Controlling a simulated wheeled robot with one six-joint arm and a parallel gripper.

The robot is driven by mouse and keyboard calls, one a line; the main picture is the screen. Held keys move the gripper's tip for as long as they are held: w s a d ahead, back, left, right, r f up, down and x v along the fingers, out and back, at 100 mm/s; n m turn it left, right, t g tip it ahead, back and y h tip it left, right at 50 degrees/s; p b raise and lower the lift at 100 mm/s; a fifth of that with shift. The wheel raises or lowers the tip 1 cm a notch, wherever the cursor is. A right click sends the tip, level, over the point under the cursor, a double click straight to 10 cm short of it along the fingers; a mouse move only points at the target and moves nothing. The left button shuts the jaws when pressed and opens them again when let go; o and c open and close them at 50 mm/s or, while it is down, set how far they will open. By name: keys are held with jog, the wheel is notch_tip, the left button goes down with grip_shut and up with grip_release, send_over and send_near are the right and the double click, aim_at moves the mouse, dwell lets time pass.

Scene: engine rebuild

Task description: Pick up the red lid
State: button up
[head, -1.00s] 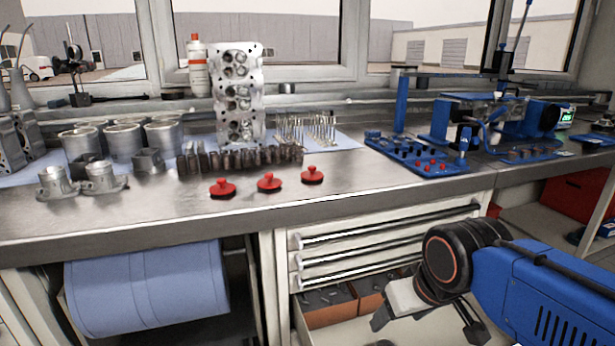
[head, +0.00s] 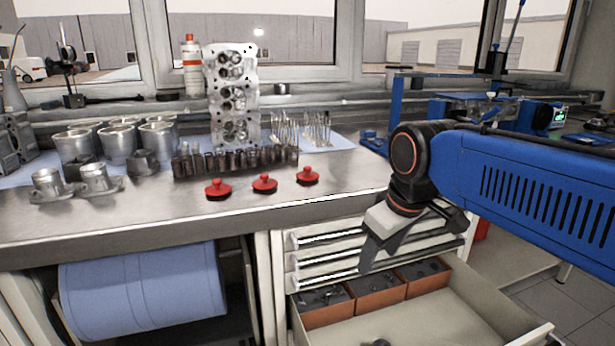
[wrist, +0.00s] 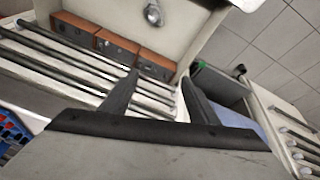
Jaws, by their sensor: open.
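Three red lids with knobs lie in a row near the front edge of the metal workbench: a left lid (head: 218,189), a middle lid (head: 264,183) and a right lid (head: 307,176). My gripper (head: 372,262) is in front of the bench, below and to the right of the lids, over the drawer fronts. In the wrist view my gripper (wrist: 160,82) shows two spread black fingers with nothing between them. No red lid shows in the wrist view.
A row of dark parts (head: 235,162) stands just behind the lids. A cylinder head (head: 232,100) and metal cylinders (head: 118,140) stand farther back. An open drawer (head: 440,318) with orange bins (head: 375,290) juts out below my gripper. The bench front beside the lids is clear.

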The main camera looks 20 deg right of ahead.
jog(key=w+a+r+n+g, duration=0.2)
jog(key=w+r+n, duration=0.6)
jog(key=w+r, duration=0.75)
notch_tip(320, 180, up, 9)
jog(key=n+g, duration=0.2)
jog(key=n, duration=0.7)
send_over(307, 167)
notch_tip(307, 167, down, 17)
jog(key=shift+f, duration=0.1)
jog(key=c, duration=0.6)
